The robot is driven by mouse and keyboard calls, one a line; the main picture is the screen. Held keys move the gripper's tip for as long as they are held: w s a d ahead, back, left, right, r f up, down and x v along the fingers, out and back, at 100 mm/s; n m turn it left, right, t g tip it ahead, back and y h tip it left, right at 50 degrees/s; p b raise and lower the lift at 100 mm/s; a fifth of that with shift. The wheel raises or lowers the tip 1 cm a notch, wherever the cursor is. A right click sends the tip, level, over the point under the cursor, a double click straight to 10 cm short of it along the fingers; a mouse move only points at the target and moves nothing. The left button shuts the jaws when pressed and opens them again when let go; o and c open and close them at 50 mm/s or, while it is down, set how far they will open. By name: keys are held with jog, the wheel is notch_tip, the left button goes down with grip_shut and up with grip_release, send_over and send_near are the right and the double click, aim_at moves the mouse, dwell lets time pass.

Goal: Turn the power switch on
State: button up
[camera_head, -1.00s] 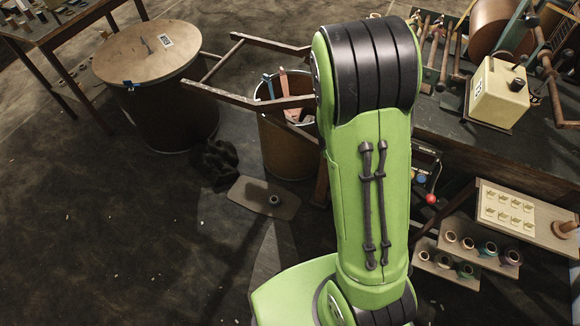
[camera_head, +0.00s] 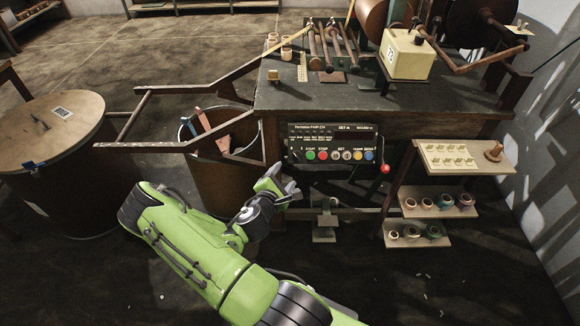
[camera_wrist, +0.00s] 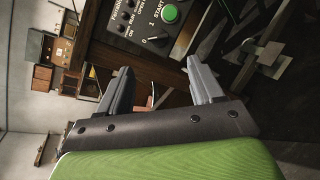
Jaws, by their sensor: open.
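The black control panel (camera_head: 333,148) is on the front of the dark workbench, with a row of coloured buttons. The power switch looks like the dark rotary knob (camera_wrist: 158,39) marked 0 and 1, beside the green START button (camera_wrist: 170,13) in the wrist view. Its exact setting is too small to tell. In the head view the green button (camera_head: 310,155) is at the panel's left. My gripper (camera_head: 285,181) is open and empty, below and left of the panel, apart from it. In the wrist view the knob lies beyond the gap between my fingertips (camera_wrist: 158,68).
A red-knobbed lever (camera_head: 385,168) juts out at the panel's right. A bin (camera_head: 222,185) and a wooden frame (camera_head: 145,118) stand left of the bench. A stepped rack (camera_head: 465,155) with tape rolls stands right. Winding machinery (camera_head: 405,55) sits on top.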

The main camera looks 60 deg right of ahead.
aim_at(296, 157)
jog(key=x, duration=1.1)
jog(key=shift+r, duration=0.25)
jog(key=c, duration=1.1)
jog(key=shift+o, duration=0.2)
jog(key=shift+m, duration=0.4)
jog(key=shift+r+m+g+y+p, duration=0.2)
jog(key=shift+m+g+y+p, duration=0.15)
jog(key=shift+m+p, duration=0.6)
jog(key=m+g+y+p, duration=0.1)
jog(key=m, duration=0.3)
jog(key=shift+w+r, duration=0.1)
jog(key=m+y, duration=0.1)
jog(key=m, duration=0.1)
jog(key=m+p, duration=0.1)
jog(key=m, duration=0.1)
jog(key=shift+d+r+y, duration=0.1)
jog(key=shift+d+y, duration=0.05)
jog(key=shift+y, duration=0.2)
jog(key=shift+m+y, duration=0.6)
jog(key=shift+m, duration=0.85)
